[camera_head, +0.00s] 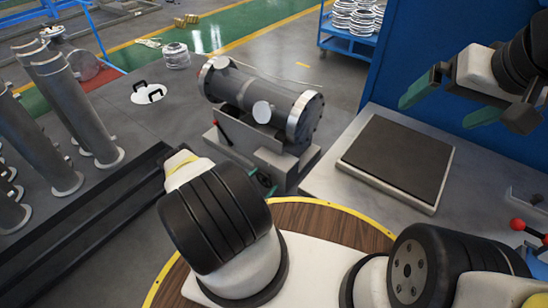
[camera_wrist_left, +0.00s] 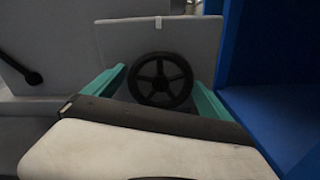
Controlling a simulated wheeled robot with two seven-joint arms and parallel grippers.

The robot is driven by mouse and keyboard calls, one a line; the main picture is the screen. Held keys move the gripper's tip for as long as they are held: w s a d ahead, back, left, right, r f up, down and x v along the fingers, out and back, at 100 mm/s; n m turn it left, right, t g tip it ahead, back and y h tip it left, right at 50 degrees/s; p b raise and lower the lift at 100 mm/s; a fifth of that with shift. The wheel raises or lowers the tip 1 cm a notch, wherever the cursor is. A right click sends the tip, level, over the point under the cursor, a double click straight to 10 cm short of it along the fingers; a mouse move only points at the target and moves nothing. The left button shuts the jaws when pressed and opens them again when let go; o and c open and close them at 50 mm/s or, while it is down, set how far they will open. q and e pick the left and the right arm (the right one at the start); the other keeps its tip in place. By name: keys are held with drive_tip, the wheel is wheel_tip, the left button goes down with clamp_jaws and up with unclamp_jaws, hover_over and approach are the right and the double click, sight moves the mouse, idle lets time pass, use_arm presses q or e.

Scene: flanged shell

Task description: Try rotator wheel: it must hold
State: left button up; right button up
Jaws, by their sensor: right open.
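The black spoked rotator wheel (camera_wrist_left: 160,80) is in the left wrist view, in front of a grey panel. My left gripper (camera_wrist_left: 159,74) has its green fingers spread to either side of the wheel's rim. Whether they press on it I cannot tell. A grey flanged shell (camera_head: 243,88) lies across the rotator. My right gripper (camera_head: 443,104) is open and empty at the upper right, above the bench.
A dark flat pad in a metal frame (camera_head: 398,158) lies on the bench right of the rotator. Several upright pipes (camera_head: 78,105) stand at the left. A blue rack with metal rings (camera_head: 350,42) is behind. A blue panel (camera_head: 410,60) rises behind the bench.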

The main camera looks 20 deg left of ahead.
idle(0.6)
use_arm(q)
drive_tip(key=v, duration=0.7)
idle(0.4)
idle(0.3)
drive_tip(key=w+d+r+m+g+h, duration=0.25)
drive_tip(key=r+m+g, duration=0.2)
drive_tip(key=r, duration=0.45)
drive_tip(key=w+d+r+m+g+h, duration=0.1)
drive_tip(key=w+r+m+g+h, duration=0.3)
drive_tip(key=r, duration=0.6)
drive_tip(key=w+d+r+m+g+h, duration=0.2)
drive_tip(key=r+m, duration=0.3)
drive_tip(key=r, duration=0.4)
drive_tip(key=s+d+r+m+g+y, duration=0.2)
drive_tip(key=s+d+r+m, duration=0.15)
drive_tip(key=r, duration=0.45)
drive_tip(key=s+d+r+m+g+y, duration=0.2)
drive_tip(key=s+d+r+m+y, duration=0.15)
drive_tip(key=r, duration=0.55)
drive_tip(key=s+d+r+m+g+y, duration=0.1)
drive_tip(key=s+d+r+m+g, duration=0.2)
drive_tip(key=r, duration=0.5)
drive_tip(key=s+r+m+t+y, duration=0.5)
drive_tip(key=s+r, duration=0.5)
drive_tip(key=s, duration=0.4)
drive_tip(key=shift+s+a+r+m+t+y, duration=0.2)
drive_tip(key=shift+s+r+m+t+y, duration=0.15)
drive_tip(key=shift+m+t, duration=0.35)
